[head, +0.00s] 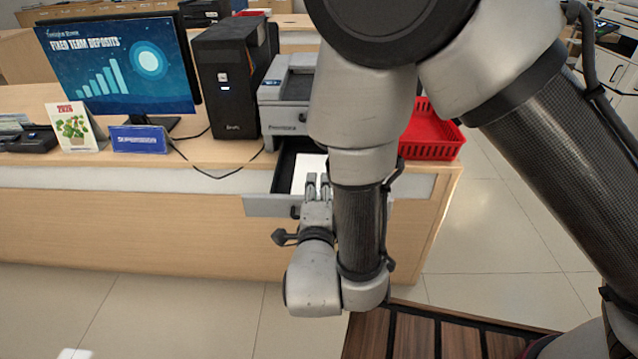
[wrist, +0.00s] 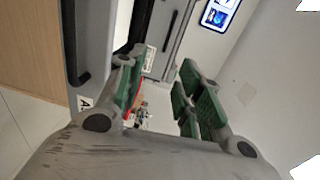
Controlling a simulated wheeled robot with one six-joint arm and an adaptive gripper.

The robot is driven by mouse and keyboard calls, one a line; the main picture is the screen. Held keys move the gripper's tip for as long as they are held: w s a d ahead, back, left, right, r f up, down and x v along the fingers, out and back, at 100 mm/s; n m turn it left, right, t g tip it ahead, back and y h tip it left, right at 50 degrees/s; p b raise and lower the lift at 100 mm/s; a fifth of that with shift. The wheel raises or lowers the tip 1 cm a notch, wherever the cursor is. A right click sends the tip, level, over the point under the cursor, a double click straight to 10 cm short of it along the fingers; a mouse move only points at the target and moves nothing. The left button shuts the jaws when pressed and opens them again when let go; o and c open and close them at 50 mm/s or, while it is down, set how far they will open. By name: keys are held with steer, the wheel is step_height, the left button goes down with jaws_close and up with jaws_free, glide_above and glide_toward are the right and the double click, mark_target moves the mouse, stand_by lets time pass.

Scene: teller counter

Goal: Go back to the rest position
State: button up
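My gripper (head: 318,180) hangs low at the front of the counter, over the front edge of a pulled-out drawer (head: 262,207). Its two fingers with green pads stand apart in the wrist view (wrist: 160,85), with nothing held between them. A white sheet (head: 308,172) lies in the drawer just behind the fingertips. My arm hides the right part of the drawer. In the wrist view a grey front with a dark handle (wrist: 75,45) is close to the left finger.
The counter (head: 130,235) holds a monitor (head: 120,65), a black computer tower (head: 228,85), a grey printer (head: 285,100), a blue sign (head: 138,139) and a red basket (head: 430,138). Open tiled floor (head: 490,240) lies to the right of the counter.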

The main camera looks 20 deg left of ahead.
stand_by(0.6)
steer(key=w+d+r+m+g+h, duration=0.1)
steer(key=d+r+m+g+h, duration=0.4)
steer(key=d+m, duration=1.05)
steer(key=w+d+r+m+g+h, duration=0.15)
steer(key=d+m+g+h, duration=0.6)
steer(key=d+m, duration=0.85)
steer(key=s+d+r+m+y, duration=0.4)
steer(key=d+r+m, duration=0.3)
steer(key=m, duration=0.5)
steer(key=s+d+r+m+y, duration=0.4)
steer(key=s+d+r+m, duration=0.3)
steer(key=d+m, duration=0.5)
steer(key=shift+s+d+r+m, duration=0.15)
steer(key=shift+d+r+m, duration=0.2)
steer(key=shift+m, duration=0.3)
